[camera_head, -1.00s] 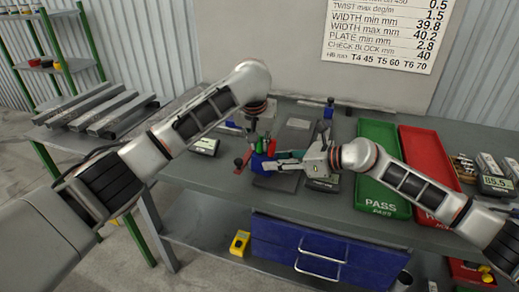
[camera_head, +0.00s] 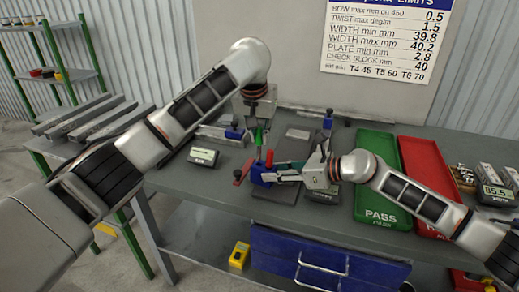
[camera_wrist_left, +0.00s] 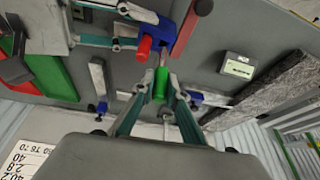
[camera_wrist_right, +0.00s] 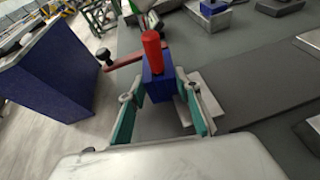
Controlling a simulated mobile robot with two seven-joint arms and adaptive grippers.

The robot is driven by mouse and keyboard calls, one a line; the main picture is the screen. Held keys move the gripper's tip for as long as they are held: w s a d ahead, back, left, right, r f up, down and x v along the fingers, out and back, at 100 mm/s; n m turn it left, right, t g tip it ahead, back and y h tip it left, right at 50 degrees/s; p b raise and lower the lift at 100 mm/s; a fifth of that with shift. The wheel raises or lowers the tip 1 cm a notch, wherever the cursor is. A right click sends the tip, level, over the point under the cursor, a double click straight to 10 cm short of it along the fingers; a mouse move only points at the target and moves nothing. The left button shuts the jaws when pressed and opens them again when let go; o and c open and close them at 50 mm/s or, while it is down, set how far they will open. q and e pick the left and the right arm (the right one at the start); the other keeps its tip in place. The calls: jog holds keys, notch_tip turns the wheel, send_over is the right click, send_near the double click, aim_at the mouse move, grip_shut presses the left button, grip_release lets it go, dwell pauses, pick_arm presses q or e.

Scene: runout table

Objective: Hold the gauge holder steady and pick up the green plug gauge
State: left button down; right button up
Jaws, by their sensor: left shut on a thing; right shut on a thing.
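The blue gauge holder (camera_head: 259,176) stands on the runout table; it also shows in the right wrist view (camera_wrist_right: 158,90). My right gripper (camera_head: 284,174) is shut on it from the right side. A red plug gauge (camera_head: 269,158) stands upright in the holder and shows clearly in the right wrist view (camera_wrist_right: 152,50). My left gripper (camera_wrist_left: 160,88) is shut on the green plug gauge (camera_wrist_left: 161,82), above the holder. In the head view the green plug (camera_head: 259,137) sits higher than the red one.
A green PASS tray (camera_head: 372,208) and a red tray (camera_head: 418,165) lie to the right. A small display unit (camera_head: 203,157) stands to the left of the holder. A red-handled part (camera_head: 240,175) is beside the holder. Blue drawers (camera_head: 325,262) hang below the table's front edge.

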pick_arm(q)
jog(key=shift+r, duration=1.55)
pick_arm(e)
jog(key=o, duration=1.3)
jog(key=shift+c, duration=0.2)
